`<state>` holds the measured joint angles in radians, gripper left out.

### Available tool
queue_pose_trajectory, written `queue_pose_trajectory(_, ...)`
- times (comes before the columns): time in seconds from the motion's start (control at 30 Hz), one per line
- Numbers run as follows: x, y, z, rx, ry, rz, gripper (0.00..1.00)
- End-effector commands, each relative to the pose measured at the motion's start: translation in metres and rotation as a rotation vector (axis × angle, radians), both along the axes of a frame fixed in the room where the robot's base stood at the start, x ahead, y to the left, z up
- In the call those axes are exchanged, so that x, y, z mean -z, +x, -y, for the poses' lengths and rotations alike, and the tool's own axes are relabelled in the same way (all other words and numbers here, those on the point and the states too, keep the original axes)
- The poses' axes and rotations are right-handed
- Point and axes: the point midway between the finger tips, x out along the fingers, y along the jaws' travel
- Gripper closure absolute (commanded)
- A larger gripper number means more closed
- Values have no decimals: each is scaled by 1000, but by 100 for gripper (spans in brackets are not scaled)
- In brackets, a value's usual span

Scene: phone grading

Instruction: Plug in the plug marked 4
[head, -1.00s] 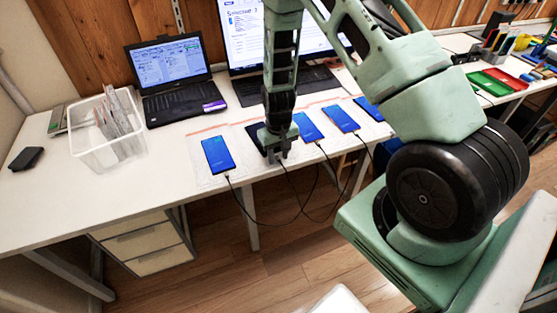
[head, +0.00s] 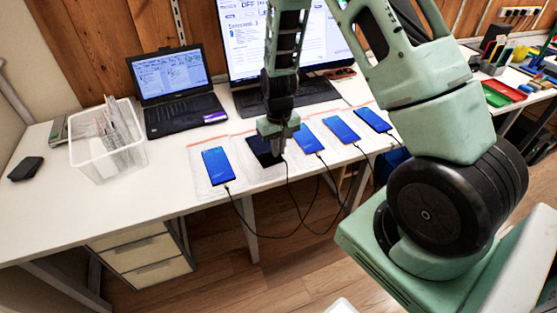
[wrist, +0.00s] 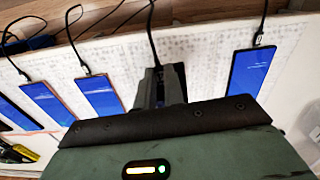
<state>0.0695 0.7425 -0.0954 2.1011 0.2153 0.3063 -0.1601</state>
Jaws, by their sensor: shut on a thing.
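My gripper (head: 280,152) is shut on a dark plug with a black cable, low at the front end of a dark-screened phone (head: 259,146). In the wrist view my gripper's fingers (wrist: 160,86) close around the plug, and its cable (wrist: 151,32) runs up out of frame. The fingers hide the plug's tip and the phone's port, so I cannot tell whether the plug is in. No number on the plug is readable.
Several blue-screened phones lie in the row, among them the leftmost phone (head: 217,165) and one right of my gripper (head: 307,139), with cables attached. A white bin (head: 108,150), a laptop (head: 180,95) and a monitor (head: 285,45) stand on the table (head: 60,215).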

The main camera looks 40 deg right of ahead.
Motion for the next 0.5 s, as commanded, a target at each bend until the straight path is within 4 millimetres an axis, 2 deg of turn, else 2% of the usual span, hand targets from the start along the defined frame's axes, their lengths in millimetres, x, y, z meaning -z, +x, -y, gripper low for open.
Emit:
queue_pose_trajectory(0.1, -17, 1, 0, 1, -1, 4, 100)
queue_pose_trajectory(0.17, -19, -1, 0, 0, 0, 0, 100)
queue_pose_trajectory(0.27, -7, -6, 0, 0, -2, -5, 100)
queue_pose_trajectory(0.5, 37, -19, -2, 2, -2, -6, 100)
